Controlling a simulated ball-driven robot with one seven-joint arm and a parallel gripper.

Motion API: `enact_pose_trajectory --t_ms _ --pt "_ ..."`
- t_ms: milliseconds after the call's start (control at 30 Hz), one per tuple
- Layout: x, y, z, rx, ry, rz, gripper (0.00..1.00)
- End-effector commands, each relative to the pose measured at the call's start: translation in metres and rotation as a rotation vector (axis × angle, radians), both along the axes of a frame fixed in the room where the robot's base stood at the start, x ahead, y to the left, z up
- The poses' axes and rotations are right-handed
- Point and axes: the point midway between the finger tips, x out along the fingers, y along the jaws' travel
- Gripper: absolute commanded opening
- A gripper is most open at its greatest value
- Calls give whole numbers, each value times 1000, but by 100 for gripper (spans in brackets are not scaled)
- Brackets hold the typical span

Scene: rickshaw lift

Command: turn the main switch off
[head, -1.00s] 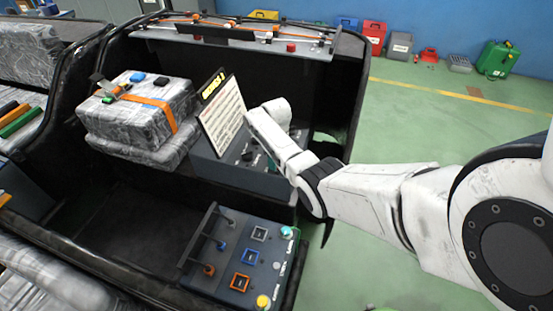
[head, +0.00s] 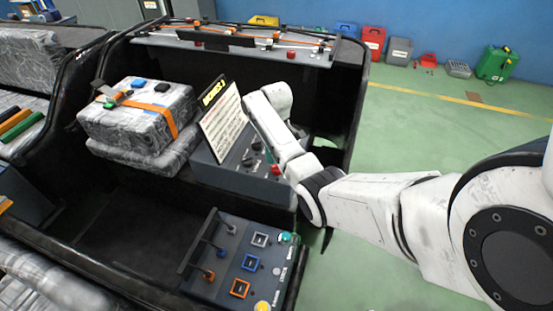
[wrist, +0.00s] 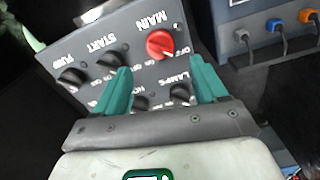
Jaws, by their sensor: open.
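The main switch is a red round knob (wrist: 160,43) next to the word MAIN on a grey control panel (wrist: 110,35), seen upside down in the wrist view. The same red knob (head: 275,169) shows at the panel's right end in the head view, beside my arm. My gripper (wrist: 163,85) has two teal fingers, open and apart, with nothing between them. In the wrist view the red knob lies beyond the fingertips, roughly in line with the gap. I cannot tell its distance or which way it is turned. My fingers are hidden in the head view.
Black knobs labelled START (wrist: 112,58), PUMP (wrist: 73,78) and LAMPS (wrist: 182,94) sit close around the red one. A lower panel (head: 228,270) has plugs and sockets.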

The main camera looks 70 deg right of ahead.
Motion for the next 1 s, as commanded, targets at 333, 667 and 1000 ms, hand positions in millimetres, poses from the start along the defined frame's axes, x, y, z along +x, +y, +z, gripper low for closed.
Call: enact_pose_trajectory --t_ms 333,667,1000 --pt "0 0 30 1 1 1 72" --pt "0 0 31 1 1 1 72" --pt "3 11 25 3 -1 7 72"
